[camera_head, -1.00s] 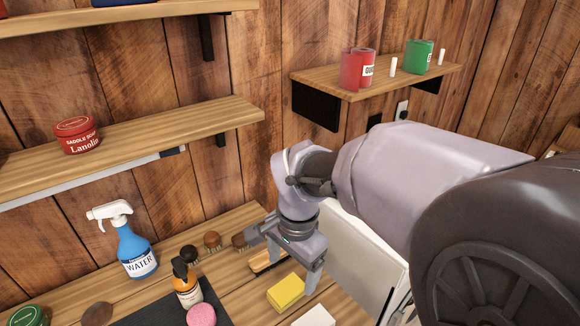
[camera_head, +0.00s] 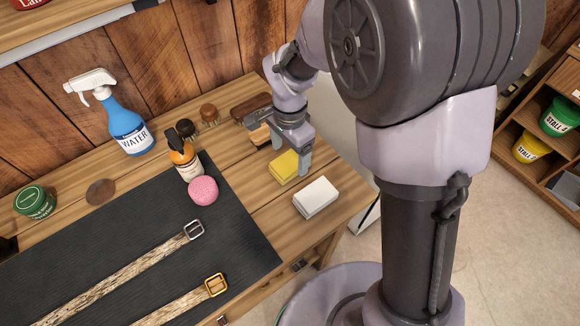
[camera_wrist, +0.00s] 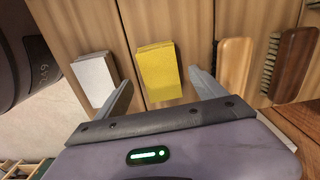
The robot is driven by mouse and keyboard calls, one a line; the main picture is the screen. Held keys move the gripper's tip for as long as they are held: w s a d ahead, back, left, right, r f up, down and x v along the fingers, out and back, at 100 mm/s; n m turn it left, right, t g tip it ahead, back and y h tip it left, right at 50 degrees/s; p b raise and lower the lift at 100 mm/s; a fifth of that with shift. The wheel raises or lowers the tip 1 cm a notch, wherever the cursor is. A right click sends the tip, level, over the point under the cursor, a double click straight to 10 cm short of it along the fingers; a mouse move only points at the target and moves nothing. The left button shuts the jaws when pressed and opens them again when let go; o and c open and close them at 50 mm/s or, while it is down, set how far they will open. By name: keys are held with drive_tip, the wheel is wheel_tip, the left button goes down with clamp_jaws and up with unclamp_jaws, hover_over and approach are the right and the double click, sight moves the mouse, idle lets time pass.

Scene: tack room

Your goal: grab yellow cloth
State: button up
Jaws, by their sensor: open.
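The yellow cloth (camera_head: 284,166) is a small folded block lying on the wooden bench near its right end. In the wrist view the yellow cloth (camera_wrist: 159,72) lies ahead of the gap between my fingers, nearer the left finger. My gripper (camera_head: 280,157) is above the bench at the cloth, pointing down. In the wrist view my gripper (camera_wrist: 162,92) is open with nothing between its fingers. Whether a finger touches the cloth I cannot tell.
A white block (camera_head: 316,198) lies close beside the cloth. Wooden brushes (camera_wrist: 288,66) lie on the other side. A dark mat (camera_head: 130,245) holds two straps.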

sight(290, 161)
wheel_tip(290, 161, down, 4)
drive_tip(key=shift+w+r+b, duration=0.1)
drive_tip(key=shift+w+b, duration=0.05)
drive_tip(key=shift+b, duration=0.6)
drive_tip(key=shift+r, duration=0.1)
drive_tip(key=c, duration=1.4)
